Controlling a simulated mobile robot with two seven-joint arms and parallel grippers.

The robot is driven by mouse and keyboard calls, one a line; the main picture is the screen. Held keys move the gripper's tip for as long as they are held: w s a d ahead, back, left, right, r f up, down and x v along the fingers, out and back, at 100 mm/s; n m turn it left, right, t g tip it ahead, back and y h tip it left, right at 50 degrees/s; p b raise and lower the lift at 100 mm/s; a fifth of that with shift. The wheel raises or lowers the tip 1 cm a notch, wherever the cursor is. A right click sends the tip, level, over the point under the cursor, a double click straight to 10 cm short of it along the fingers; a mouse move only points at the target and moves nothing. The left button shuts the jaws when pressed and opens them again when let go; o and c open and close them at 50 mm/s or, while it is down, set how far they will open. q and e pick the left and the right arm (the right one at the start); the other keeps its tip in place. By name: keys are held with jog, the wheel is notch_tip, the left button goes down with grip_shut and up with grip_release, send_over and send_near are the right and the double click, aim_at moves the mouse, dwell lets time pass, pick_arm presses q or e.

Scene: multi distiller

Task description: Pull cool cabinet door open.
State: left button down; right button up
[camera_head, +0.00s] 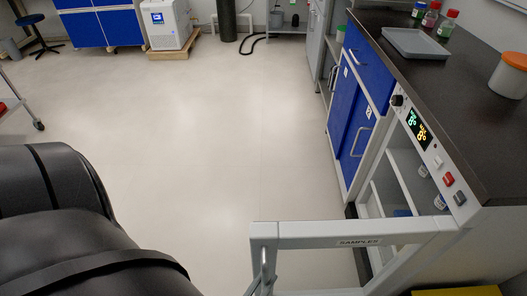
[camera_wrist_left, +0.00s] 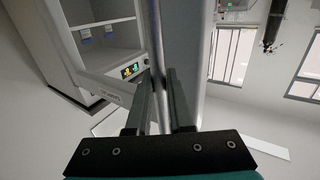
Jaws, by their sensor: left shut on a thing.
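The cool cabinet (camera_head: 408,150) stands at the right under the dark worktop, with a lit display on its front panel. Its grey-framed door (camera_head: 310,236), labelled SAMPLES, stands wide open, swung out across the floor. The door handle (camera_head: 263,262) is at the door's free end, near the bottom of the head view. In the left wrist view, my left gripper (camera_wrist_left: 160,85) is shut on the handle beside the door frame (camera_wrist_left: 184,60). The open cabinet (camera_wrist_left: 100,45) with shelved vials shows behind.
A blue cupboard (camera_head: 355,118) adjoins the cabinet. The worktop (camera_head: 455,100) carries a grey tray (camera_head: 415,43), several small bottles and an orange-lidded jar (camera_head: 510,76). A yellow thing (camera_head: 455,291) shows at the bottom right.

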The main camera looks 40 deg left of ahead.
pick_arm(q)
jog(key=shift+d, duration=0.1)
jog(key=c, duration=0.8)
grip_release()
pick_arm(e)
jog(key=shift+w, duration=0.15)
jog(key=shift+r, duration=0.1)
pick_arm(q)
jog(key=s+d, duration=0.1)
jog(key=s, duration=1.4)
jog(key=shift+d+b, duration=0.25)
jog(key=shift+b, duration=0.1)
pick_arm(e)
jog(key=shift+w+a+r, duration=0.15)
jog(key=shift+w+r, duration=0.3)
jog(key=shift+r, duration=0.2)
jog(key=shift+s+f, duration=0.15)
jog(key=shift+s, duration=0.25)
